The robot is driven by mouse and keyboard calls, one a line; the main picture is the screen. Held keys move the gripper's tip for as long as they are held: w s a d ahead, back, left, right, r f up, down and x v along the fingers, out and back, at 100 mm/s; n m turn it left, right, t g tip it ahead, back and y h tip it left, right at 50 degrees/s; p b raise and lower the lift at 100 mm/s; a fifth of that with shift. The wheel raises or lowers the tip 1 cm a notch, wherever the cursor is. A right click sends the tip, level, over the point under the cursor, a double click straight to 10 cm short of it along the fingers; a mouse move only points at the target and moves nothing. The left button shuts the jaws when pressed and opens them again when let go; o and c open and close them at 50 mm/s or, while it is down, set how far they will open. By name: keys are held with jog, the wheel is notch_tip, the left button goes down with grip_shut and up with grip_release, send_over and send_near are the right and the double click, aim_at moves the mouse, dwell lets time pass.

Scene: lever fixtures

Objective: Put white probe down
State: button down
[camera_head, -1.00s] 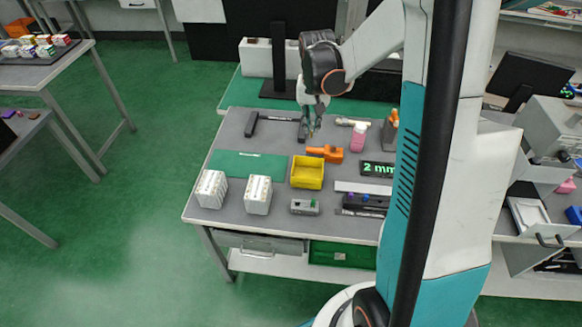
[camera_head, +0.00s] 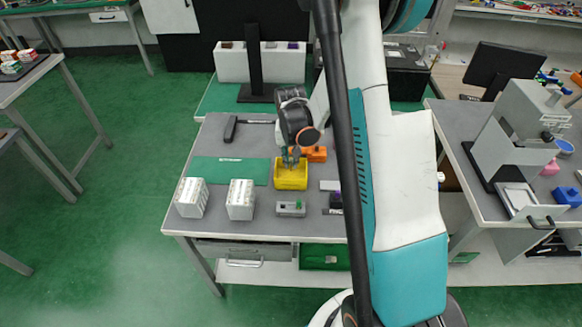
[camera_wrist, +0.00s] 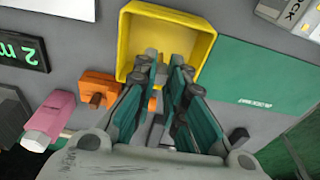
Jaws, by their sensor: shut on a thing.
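My gripper (camera_head: 290,160) hangs over the back part of the yellow bin (camera_head: 290,180). In the wrist view the fingers of my gripper (camera_wrist: 163,68) point at the bin (camera_wrist: 205,45), tips close together over its near rim. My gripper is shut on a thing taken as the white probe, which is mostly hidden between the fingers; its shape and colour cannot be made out. Whether the fingertips touch the bin cannot be told.
Two white boxes (camera_head: 191,197) and a small grey device (camera_head: 291,208) stand in front. A pink bottle (camera_wrist: 48,120) and a green-lit display (camera_wrist: 22,48) show in the wrist view.

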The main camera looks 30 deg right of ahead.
aim_at(291, 160)
jog(key=shift+f+b, duration=0.5)
jog(key=shift+f, duration=1.4)
jog(key=shift+f, duration=0.1)
jog(key=shift+f, duration=0.1)
jog(key=c, duration=1.6)
grip_release()
jog(key=shift+c, duration=0.2)
jog(key=shift+r, duration=0.2)
notch_tip(291, 160, up, 12)
jog(key=s+p, duration=0.1)
jog(key=p, duration=0.2)
jog(key=shift+a+p, duration=0.3)
jog(key=shift+a, duration=0.1)
jog(key=shift+s+r, duration=0.1)
